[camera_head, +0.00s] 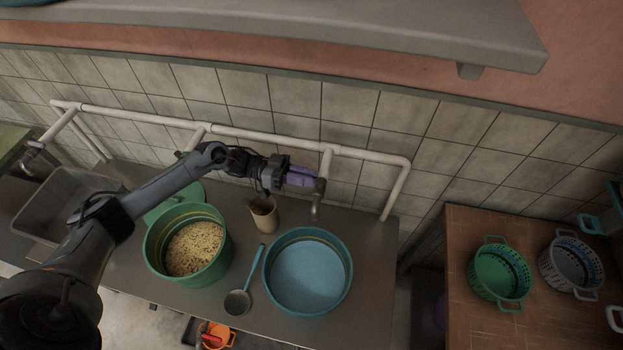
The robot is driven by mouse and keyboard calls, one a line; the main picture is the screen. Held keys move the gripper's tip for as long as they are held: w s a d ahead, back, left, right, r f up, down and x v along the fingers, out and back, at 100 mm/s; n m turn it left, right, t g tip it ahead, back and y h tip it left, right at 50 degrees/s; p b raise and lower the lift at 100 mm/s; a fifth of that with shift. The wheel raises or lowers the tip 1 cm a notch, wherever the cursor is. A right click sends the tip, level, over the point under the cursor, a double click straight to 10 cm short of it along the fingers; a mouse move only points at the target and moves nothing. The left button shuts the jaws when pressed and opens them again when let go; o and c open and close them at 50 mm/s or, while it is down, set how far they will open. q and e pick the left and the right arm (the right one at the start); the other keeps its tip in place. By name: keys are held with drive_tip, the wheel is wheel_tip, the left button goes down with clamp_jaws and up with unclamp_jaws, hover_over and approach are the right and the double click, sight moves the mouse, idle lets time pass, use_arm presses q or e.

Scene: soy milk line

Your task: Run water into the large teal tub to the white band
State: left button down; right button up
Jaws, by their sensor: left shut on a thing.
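The large teal tub (300,314) stands on the grey counter below the tap (317,205). Its inside shows an even blue surface; I cannot tell whether this is water or the bare bottom. A thin pale line runs inside near its rim. The tap comes down from the white pipe, with its spout near the tub's far rim. No stream is clearly visible. My left gripper (303,178) reaches in from the left and is shut at the tap's top, apparently on its handle, which the fingers mostly hide. My right gripper is out of view.
A green tub (154,262) of pale beans stands left of the teal tub. A ladle (251,276) lies between them. A beige cup (264,220) stands behind. A grey sink (45,210) is at left. Green (500,272) and grey (571,262) baskets stand on the brown table.

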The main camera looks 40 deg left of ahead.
use_arm(q)
drive_tip(key=c, duration=1.1)
unclamp_jaws()
drive_tip(key=shift+r, duration=0.5)
drive_tip(key=r, duration=0.3)
drive_tip(key=shift+d+r+p, duration=0.3)
drive_tip(key=shift+d+p, duration=0.05)
drive_tip(key=d+r, duration=0.2)
drive_tip(key=d, duration=0.1)
drive_tip(key=d+r, duration=0.2)
drive_tip(key=d, duration=0.2)
drive_tip(key=d+r, duration=0.2)
drive_tip(key=d, duration=0.2)
drive_tip(key=shift+s+r, duration=0.1)
drive_tip(key=shift+r, duration=0.1)
